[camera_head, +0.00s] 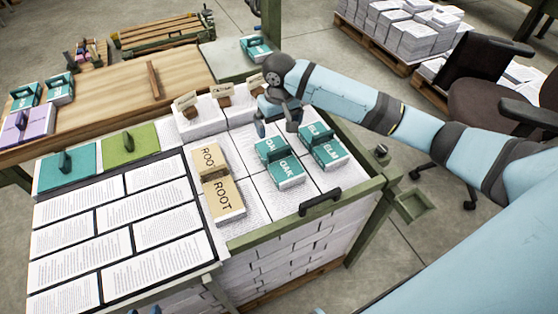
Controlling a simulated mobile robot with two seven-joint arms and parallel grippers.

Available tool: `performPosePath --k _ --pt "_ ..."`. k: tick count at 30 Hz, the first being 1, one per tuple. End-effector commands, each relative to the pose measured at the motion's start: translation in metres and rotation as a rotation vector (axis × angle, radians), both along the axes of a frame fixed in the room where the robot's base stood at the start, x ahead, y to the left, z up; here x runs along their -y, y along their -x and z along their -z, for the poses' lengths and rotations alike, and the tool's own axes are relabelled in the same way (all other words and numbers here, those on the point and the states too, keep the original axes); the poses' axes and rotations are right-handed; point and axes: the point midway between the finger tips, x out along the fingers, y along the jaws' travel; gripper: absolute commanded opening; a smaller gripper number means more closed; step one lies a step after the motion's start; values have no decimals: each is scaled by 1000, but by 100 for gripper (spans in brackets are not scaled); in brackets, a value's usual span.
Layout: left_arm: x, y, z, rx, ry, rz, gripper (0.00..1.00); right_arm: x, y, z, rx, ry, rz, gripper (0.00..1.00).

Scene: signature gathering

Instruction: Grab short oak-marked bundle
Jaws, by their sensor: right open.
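Two teal bundles marked OAK stand on the white paper stacks, one behind the other: the rear one (269,149) and the front one (288,173). Each has a dark teal handle on top. I cannot tell for sure which is shorter. My right gripper (277,127) is open and empty, pointing down just behind the rear OAK bundle. It looks apart from it. The arm reaches in from the right.
Two teal ELM bundles (329,154) stand right beside the OAK ones. Tan ROOT bundles (223,198) stand to the left. Small wooden label stands (223,101) are behind. A green rail with a black handle (320,201) edges the front. Printed sheets (95,225) lie at left.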

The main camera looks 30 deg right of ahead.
Motion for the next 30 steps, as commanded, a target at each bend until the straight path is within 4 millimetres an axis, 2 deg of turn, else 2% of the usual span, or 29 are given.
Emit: performPosePath --k 4,12,22,30 --pt "0 0 6 -2 -1 1 43 2 0 17 -10 8 6 100" --pt "-3 0 12 6 -16 10 43 2 0 69 -8 7 4 100" --pt "-2 -2 8 23 -16 12 43 1 1 92 -6 6 4 100" --pt "-1 -2 17 26 -20 16 43 -1 5 131 -6 7 4 100"
